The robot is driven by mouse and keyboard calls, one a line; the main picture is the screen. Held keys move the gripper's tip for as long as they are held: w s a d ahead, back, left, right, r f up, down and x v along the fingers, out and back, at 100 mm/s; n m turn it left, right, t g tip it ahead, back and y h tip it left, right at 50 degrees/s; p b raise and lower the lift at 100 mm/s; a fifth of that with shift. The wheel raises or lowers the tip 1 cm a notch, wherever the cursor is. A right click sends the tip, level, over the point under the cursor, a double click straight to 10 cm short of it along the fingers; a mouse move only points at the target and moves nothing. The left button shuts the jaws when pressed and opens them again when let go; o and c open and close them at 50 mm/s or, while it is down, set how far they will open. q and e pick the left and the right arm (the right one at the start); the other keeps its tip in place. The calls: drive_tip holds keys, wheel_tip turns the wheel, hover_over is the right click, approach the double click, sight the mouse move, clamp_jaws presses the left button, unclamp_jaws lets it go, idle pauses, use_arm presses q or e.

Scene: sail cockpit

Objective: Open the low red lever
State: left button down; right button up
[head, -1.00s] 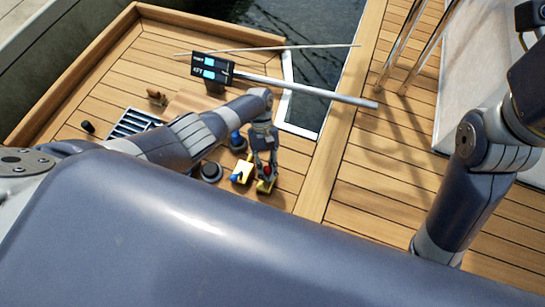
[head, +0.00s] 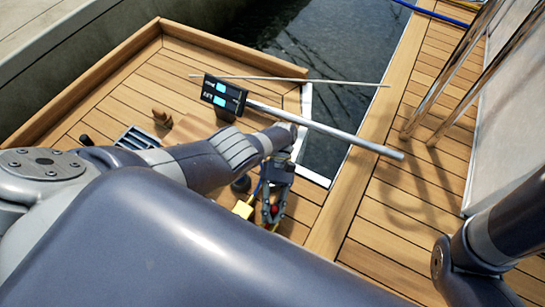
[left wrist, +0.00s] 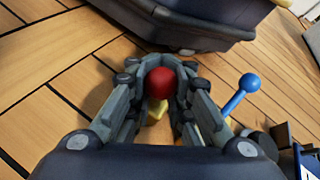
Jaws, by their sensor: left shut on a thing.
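The low red lever shows as a round red knob (left wrist: 161,85) in the left wrist view, with part of a yellow base (left wrist: 157,110) below it. My left gripper (left wrist: 162,72) is shut on the red knob, one finger on each side; the lever's stem is mostly hidden. In the head view the left gripper (head: 273,209) points down at the deck, with a bit of the red knob (head: 274,210) showing between its fingers. My right gripper is out of the picture; only part of that arm shows at the right.
A blue-knobbed lever (left wrist: 249,83) stands close to the right of my left gripper in the left wrist view. A black display panel (head: 223,95) and a long grey tiller bar (head: 330,130) lie beyond the arm. A wooden coaming (head: 235,50) edges the deck.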

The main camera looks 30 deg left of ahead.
use_arm(q)
drive_tip(key=shift+a+f, duration=0.1)
drive_tip(key=shift+f, duration=0.05)
idle(0.3)
drive_tip(key=c, duration=1.7)
unclamp_jaws()
drive_tip(key=shift+o, duration=0.2)
